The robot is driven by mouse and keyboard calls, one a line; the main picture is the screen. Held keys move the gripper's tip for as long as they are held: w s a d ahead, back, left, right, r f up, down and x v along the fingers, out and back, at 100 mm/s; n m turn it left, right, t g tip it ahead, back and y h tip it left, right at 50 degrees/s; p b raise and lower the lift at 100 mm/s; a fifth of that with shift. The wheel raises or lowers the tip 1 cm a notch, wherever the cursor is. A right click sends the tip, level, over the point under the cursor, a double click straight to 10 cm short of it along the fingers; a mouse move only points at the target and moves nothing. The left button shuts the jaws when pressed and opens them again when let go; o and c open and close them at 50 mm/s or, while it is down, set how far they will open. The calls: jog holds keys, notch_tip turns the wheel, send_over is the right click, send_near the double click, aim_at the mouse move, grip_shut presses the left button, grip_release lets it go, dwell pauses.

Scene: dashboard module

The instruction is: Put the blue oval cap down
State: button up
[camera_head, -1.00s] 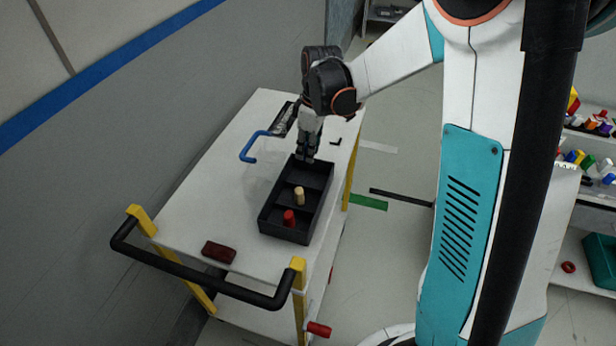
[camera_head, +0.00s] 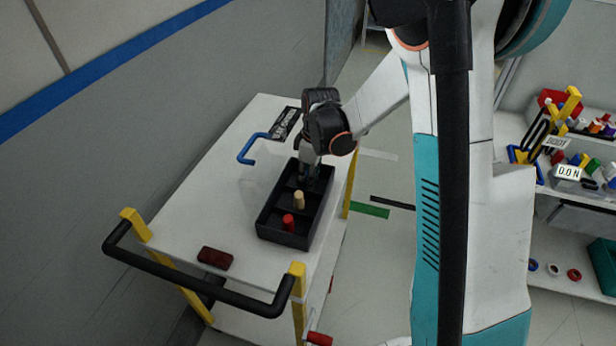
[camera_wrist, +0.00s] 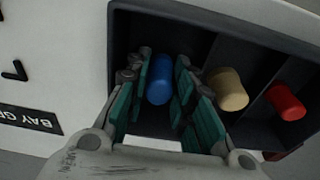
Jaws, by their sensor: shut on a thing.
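My gripper (camera_head: 308,178) points down into the far compartment of the black tray (camera_head: 264,222) on the white cart. In the wrist view my gripper (camera_wrist: 160,92) has its fingers shut on the blue oval cap (camera_wrist: 160,78), which sits between them inside the end compartment. I cannot tell whether the cap touches the tray floor. In the head view the cap is hidden by my gripper. A beige peg (camera_head: 299,199) stands in the middle compartment and a red peg (camera_head: 288,222) in the near one.
A dark red block (camera_head: 215,258) lies on the cart top (camera_head: 190,210) left of the tray. A blue handle (camera_head: 250,147) lies behind it. The cart has a black push bar (camera_head: 190,277) in front. Shelves with several coloured parts stand at the right.

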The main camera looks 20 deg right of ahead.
jog(key=shift+f, duration=0.1)
jog(key=o, duration=0.6)
notch_tip(320, 180, up, 12)
jog(key=s+d+r+p, duration=0.1)
jog(key=p, duration=0.3)
jog(key=shift+s+a+r+m+t+h, duration=0.2)
jog(key=shift+s+r+m+t, duration=1.25)
jog(key=shift+s, duration=2.2)
jog(key=shift+s+a+r+m+t+h, duration=0.2)
jog(key=shift+s+r+m+t, duration=0.5)
jog(key=shift+s+r+m, duration=2.25)
jog(key=shift+s+a+r+m+t+h, duration=0.15)
jog(key=shift+s+r+m+t, duration=0.85)
jog(key=shift+s, duration=3.4)
